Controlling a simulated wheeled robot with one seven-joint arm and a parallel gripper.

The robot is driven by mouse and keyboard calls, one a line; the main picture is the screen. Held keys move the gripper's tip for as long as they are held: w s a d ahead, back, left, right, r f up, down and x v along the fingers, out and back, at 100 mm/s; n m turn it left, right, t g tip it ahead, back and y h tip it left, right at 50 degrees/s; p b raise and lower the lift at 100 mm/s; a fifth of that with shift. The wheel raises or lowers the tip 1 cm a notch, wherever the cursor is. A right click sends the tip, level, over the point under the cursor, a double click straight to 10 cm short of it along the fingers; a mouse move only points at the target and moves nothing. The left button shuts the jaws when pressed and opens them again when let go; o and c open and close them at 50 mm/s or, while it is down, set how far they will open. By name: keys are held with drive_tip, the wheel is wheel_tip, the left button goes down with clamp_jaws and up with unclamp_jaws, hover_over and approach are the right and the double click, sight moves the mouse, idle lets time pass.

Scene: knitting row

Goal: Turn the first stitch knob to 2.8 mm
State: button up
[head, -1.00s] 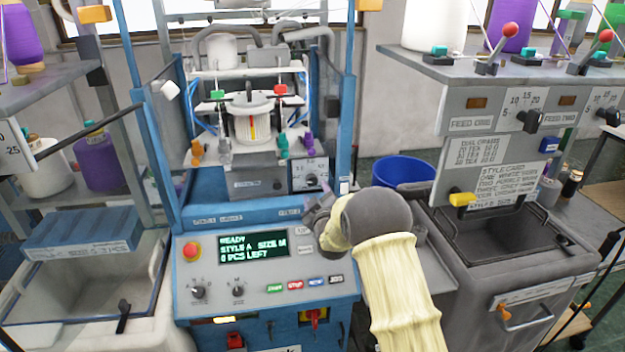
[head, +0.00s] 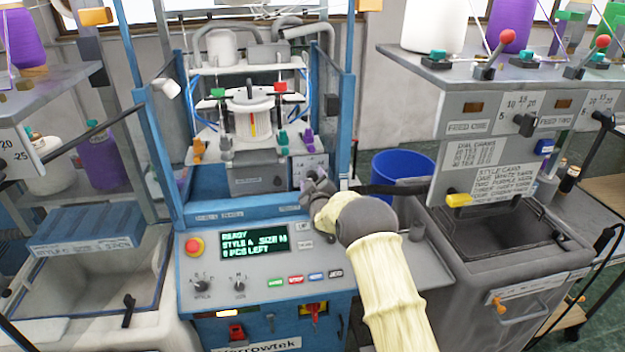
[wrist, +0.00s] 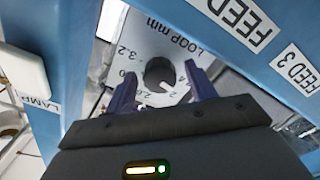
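The stitch knob is a dark round knob (wrist: 159,72) on a pale plate (wrist: 160,35) lettered "LOOP mm", seen in the wrist view. A "3.2" shows at its upper left. Other scale numbers are partly covered, and I cannot tell which value the knob points at. My gripper (wrist: 161,89) is open, with one dark blue finger on each side of the knob; I cannot tell whether they touch it. In the head view my gripper (head: 318,184) is in front of the dial plate (head: 307,164) and hides the knob.
Blue frame posts (wrist: 232,40) with feed labels stand close around my gripper in the wrist view. Below in the head view is the console with its screen (head: 255,243) and a red stop button (head: 194,246). A blue bucket (head: 402,166) stands to the right.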

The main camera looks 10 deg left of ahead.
drive_tip(key=c, duration=0.9)
drive_tip(key=shift+f+m+b, duration=0.15)
drive_tip(key=shift+m+b, duration=0.15)
drive_tip(key=shift+b, duration=0.45)
drive_tip(key=m+b, duration=0.2)
drive_tip(key=b, duration=0.2)
drive_tip(key=shift+f, duration=0.2)
drive_tip(key=m+b, duration=0.4)
drive_tip(key=b, duration=0.2)
drive_tip(key=shift+d+m+b, duration=0.1)
drive_tip(key=shift+m+b, duration=0.2)
drive_tip(key=shift+b, duration=0.05)
drive_tip(key=m+b, duration=0.4)
drive_tip(key=b, duration=0.1)
drive_tip(key=shift+r+m, duration=0.1)
drive_tip(key=shift+m, duration=0.2)
drive_tip(key=shift+r+m+b, duration=0.2)
drive_tip(key=shift+m+b, duration=1.55)
drive_tip(key=shift+m, duration=0.25)
